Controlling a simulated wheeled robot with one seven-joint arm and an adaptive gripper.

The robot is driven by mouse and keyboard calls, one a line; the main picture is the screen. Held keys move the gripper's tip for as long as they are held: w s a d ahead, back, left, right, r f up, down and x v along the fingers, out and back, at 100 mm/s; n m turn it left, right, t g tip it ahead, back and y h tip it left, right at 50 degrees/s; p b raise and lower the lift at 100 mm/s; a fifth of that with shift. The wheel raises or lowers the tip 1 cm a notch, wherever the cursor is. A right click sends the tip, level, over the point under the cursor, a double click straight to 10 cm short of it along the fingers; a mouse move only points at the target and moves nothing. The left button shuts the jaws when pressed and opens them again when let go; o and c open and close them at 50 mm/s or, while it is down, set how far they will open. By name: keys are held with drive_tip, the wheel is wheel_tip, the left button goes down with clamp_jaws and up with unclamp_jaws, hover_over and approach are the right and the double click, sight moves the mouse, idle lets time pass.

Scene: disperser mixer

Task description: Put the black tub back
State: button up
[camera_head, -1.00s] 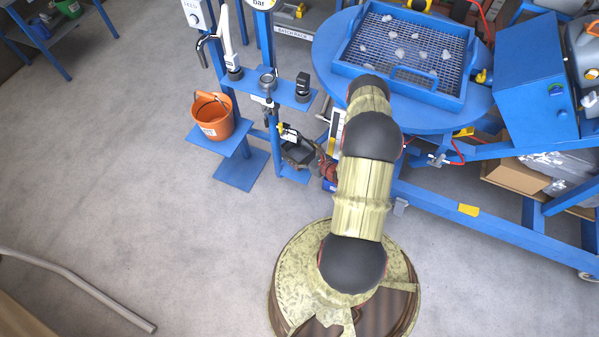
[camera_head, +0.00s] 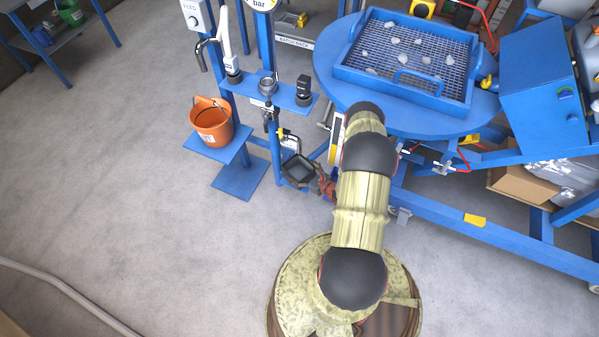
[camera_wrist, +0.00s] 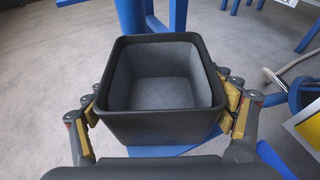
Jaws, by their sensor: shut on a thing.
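The black tub (camera_wrist: 160,128) is square, with a grey inside that looks empty in the wrist view. My gripper (camera_wrist: 162,108) is shut on it, with yellow-padded fingers against its left and right sides. In the head view the tub (camera_head: 299,169) is upright or nearly so, low beside the blue post, below the small blue shelf (camera_head: 283,98). A blue surface (camera_wrist: 165,150) shows beneath it in the wrist view; I cannot tell whether the tub touches it. My arm hides most of the gripper in the head view.
An orange bucket (camera_head: 211,122) stands on a blue plate left of the tub. A round blue table (camera_head: 420,122) with a mesh tray (camera_head: 345,74) is to the right. The shelf holds small fittings close above the tub.

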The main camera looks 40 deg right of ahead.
sight(308, 175)
drive_tip(key=o, duration=1.3)
drive_tip(key=shift+f, duration=0.15)
drive_tip(key=o, duration=0.4)
drive_tip(key=shift+o, duration=0.2)
drive_tip(key=shift+r, duration=0.3)
drive_tip(key=p+v, duration=0.3)
drive_tip(key=v, duration=0.7)
drive_tip(key=shift+s+r, duration=0.15)
drive_tip(key=shift+s, duration=0.05)
drive_tip(key=shift+s+r+p, duration=0.2)
drive_tip(key=shift+s+p, duration=0.2)
drive_tip(key=shift+s, duration=0.3)
